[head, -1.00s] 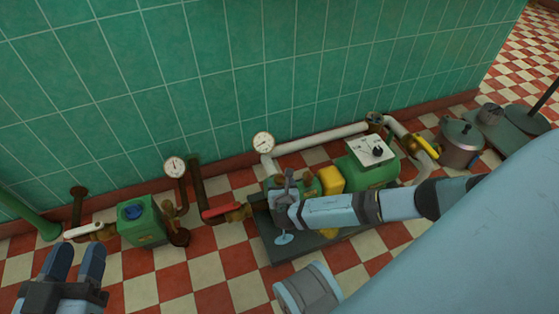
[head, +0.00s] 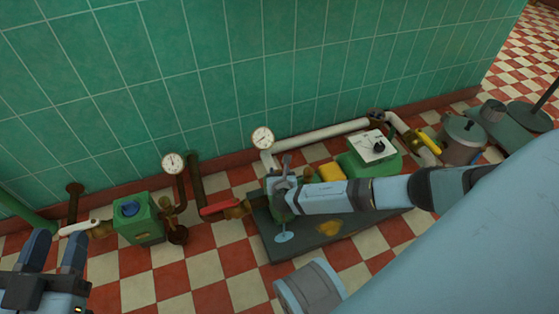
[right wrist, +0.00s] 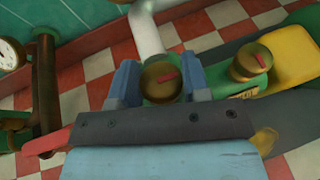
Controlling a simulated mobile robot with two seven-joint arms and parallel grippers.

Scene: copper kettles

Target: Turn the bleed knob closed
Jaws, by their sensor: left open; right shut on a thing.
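In the right wrist view a round brass knob (right wrist: 160,82) with a red mark on top sits between the two fingers of my right gripper (right wrist: 158,80), which is shut on it. A similar brass knob (right wrist: 250,62) with a red mark stands to its right on the green pump body. I cannot read any label to tell them apart. In the head view my right gripper (head: 283,186) points down at the left end of the pump and hides the knob. My left gripper (head: 55,250) is open and empty at the lower left.
A white pressure gauge (head: 262,138) stands behind the pump, which sits on a dark plate (head: 345,235). A red-handled valve (head: 220,207) and a green box with a blue knob (head: 138,218) are to the left. A metal pot (head: 463,140) stands at right.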

